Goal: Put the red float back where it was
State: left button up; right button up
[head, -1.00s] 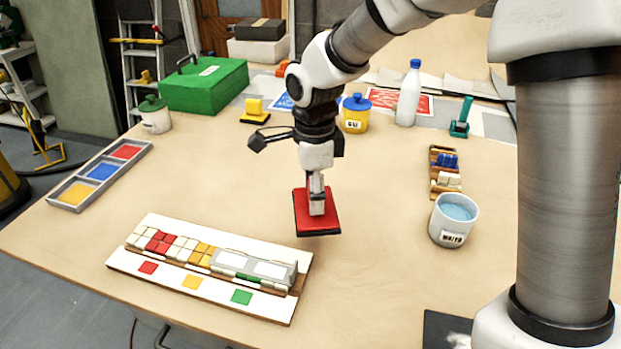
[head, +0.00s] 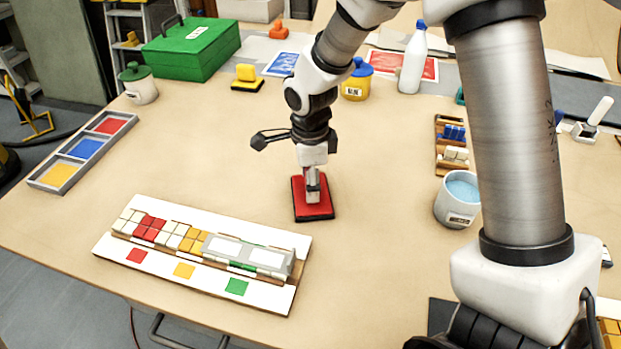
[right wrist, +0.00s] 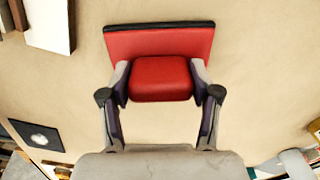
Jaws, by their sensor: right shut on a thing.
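The red float (head: 299,207) is a flat rectangular red plate with a dark edge and a red handle on top. It is in the middle of the table, just right of the mosaic panel. My right gripper (head: 312,186) is shut on its handle from above. In the right wrist view the handle (right wrist: 160,79) sits between the two fingers (right wrist: 160,88), with the plate (right wrist: 160,42) behind it. The float lies flat, on or very close to the tabletop; I cannot tell if it touches. My left gripper is not in view.
The white mosaic panel (head: 140,252) with several tiles is at front left. A water cup (head: 457,205) and tile tray (head: 440,168) are at right. Table around the float is clear.

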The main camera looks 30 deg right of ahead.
jog(key=shift+f, duration=0.2)
jog(key=o, duration=1)
jog(key=shift+w, duration=0.1)
jog(key=shift+r, duration=0.15)
notch_tip(320, 180, up, 12)
jog(key=shift+r, duration=0.1)
